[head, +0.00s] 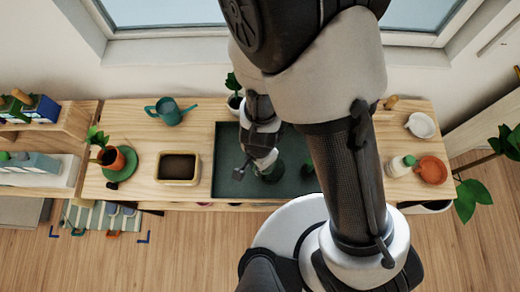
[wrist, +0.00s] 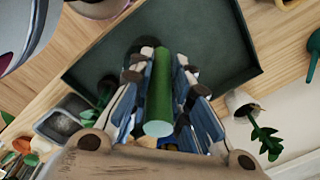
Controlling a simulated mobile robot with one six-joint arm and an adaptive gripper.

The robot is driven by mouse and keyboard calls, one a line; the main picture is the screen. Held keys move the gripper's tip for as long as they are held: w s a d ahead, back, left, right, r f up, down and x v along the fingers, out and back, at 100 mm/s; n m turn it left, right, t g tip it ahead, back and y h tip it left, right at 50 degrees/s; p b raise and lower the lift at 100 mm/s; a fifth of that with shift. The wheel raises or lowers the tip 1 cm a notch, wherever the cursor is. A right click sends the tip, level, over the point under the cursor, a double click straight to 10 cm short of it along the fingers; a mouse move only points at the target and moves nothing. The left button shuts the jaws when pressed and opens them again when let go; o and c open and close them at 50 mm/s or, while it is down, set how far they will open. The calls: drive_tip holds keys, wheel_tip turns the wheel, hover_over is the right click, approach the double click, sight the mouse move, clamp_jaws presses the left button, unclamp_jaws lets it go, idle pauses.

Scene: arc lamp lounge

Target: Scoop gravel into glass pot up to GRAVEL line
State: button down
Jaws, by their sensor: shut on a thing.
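My gripper (wrist: 163,85) is shut on a green cylindrical handle (wrist: 158,105), seen close in the wrist view. What the handle's far end carries is hard to make out; a dark round shape lies just beyond it. In the head view my gripper (head: 263,158) is over the dark green tray (head: 228,140), above a dark green round thing that I cannot identify clearly. A grey container of what looks like gravel (wrist: 62,125) stands left of the tray in the wrist view; my arm hides that spot in the head view. I cannot make out the glass pot or its GRAVEL line.
A tan container of dark soil (head: 178,168) stands left of the tray, with a teal watering can (head: 170,111) behind it. A potted plant (head: 235,100) stands at the back. A white bowl (head: 420,125) and terracotta dish (head: 432,170) are at the right end.

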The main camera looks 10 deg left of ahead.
drive_tip(key=shift+w+f, duration=0.1)
drive_tip(key=shift+f, duration=0.05)
drive_tip(key=shift+s+f+b, duration=0.25)
drive_tip(key=shift+s+b, duration=0.05)
drive_tip(key=shift+b, duration=0.15)
drive_tip(key=shift+w+f+b, duration=0.2)
drive_tip(key=shift+f+b, duration=0.3)
drive_tip(key=shift+f, duration=0.05)
drive_tip(key=shift+f+b, duration=1.6)
drive_tip(key=shift+b, duration=0.05)
drive_tip(key=shift+w+d+r+g+y+b, duration=0.15)
drive_tip(key=shift+d+r+g+y+b, duration=0.2)
drive_tip(key=shift+b, duration=1.1)
drive_tip(key=shift+w+r+g+y+b, duration=0.15)
drive_tip(key=shift+g+y+b, duration=0.3)
drive_tip(key=shift+b, duration=0.95)
drive_tip(key=shift+w+d+r+g+y+b, duration=0.2)
drive_tip(key=shift+g+y+b, duration=0.25)
drive_tip(key=shift+b, duration=0.55)
